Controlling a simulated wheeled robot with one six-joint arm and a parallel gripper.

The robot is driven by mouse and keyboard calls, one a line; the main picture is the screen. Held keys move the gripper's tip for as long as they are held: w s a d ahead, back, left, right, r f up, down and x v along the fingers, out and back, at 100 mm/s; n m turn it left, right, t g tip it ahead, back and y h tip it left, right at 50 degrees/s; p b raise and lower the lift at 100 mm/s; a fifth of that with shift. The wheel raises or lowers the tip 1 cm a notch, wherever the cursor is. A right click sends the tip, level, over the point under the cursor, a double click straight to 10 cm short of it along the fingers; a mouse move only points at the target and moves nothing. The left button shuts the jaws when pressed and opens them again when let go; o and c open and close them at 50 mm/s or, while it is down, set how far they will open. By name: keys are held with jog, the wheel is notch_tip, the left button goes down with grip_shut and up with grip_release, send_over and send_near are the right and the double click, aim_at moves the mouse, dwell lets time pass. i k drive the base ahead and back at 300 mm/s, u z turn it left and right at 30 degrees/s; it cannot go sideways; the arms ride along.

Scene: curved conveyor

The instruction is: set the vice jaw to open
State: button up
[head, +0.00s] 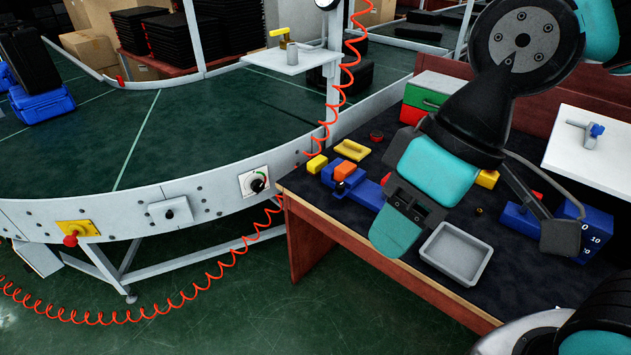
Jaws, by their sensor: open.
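My gripper (482,222) hangs over the workbench at the right, pointing down, its fingers spread apart with nothing seen between them. A blue block with the scale numbers 0, 10 and 20 (594,238) stands at the bench's right. It looks like part of the vice. A smaller blue part (518,219) is to its left, and a dark finger covers the space between them. Another blue fixture (369,194), with an orange block (345,170) and a dark knob, lies left of my gripper. I cannot tell for certain which is the vice, or how its jaw stands.
A grey tray (458,254) lies near the bench's front edge, below my gripper. Yellow pieces (352,150) and a green and red box (428,92) are further back. A white raised plate (598,150) is at right. The curved conveyor (190,130) fills the left.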

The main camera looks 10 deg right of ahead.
aim_at(342, 188)
jog(key=u, duration=0.25)
jog(key=i, duration=1)
jog(key=z, duration=0.2)
